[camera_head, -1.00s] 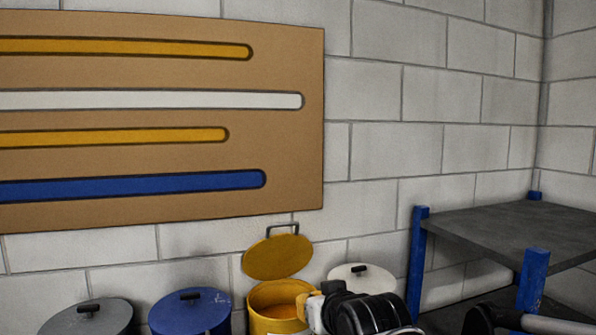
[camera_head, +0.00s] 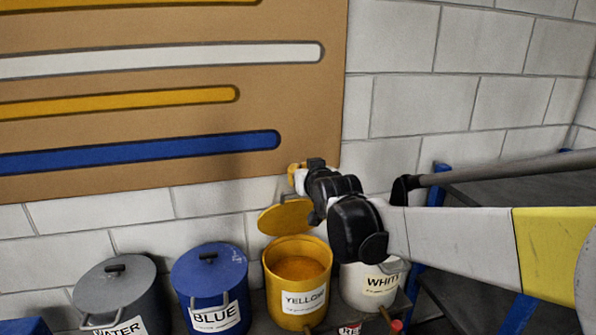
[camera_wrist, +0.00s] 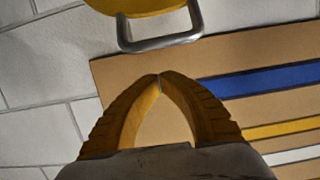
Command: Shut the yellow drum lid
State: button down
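The yellow drum (camera_head: 298,285) stands open in the row of drums, with yellow contents showing inside. Its yellow lid (camera_head: 285,216) is raised, tilted up at the drum's back near the wall. In the wrist view the lid (camera_wrist: 150,6) shows at the top edge, with its grey metal handle (camera_wrist: 160,42).
A grey water drum (camera_head: 115,290) and a blue drum (camera_head: 210,285) stand left, both lidded. A white drum (camera_head: 370,290) stands right, partly behind my arm. A striped board (camera_head: 200,110) hangs on the block wall. A blue-legged table (camera_head: 480,195) is at right.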

jog(key=shift+s+d+f+p, duration=0.2)
jog(key=shift+s+f+p, duration=0.25)
jog(key=shift+s+f, duration=0.65)
jog(key=shift+w+f, duration=0.2)
jog(key=shift+f, duration=0.05)
jog(key=shift+s, duration=0.1)
jog(key=s+d+f+t+b, duration=0.1)
jog(key=s+f+t+b, duration=0.2)
jog(key=b, duration=0.9)
jog(key=s+d+f+t+y+b, duration=0.1)
jog(key=s+f+t+b, duration=0.2)
jog(key=s+f+b, duration=0.4)
jog(key=s+d+f+t+y+b, duration=0.1)
jog(key=s+f+t+b, duration=0.2)
jog(key=f+b, duration=0.9)
jog(key=shift+s+f+t+b, duration=0.35)
jog(key=shift+s+b, duration=0.75)
jog(key=shift+b, duration=1.2)
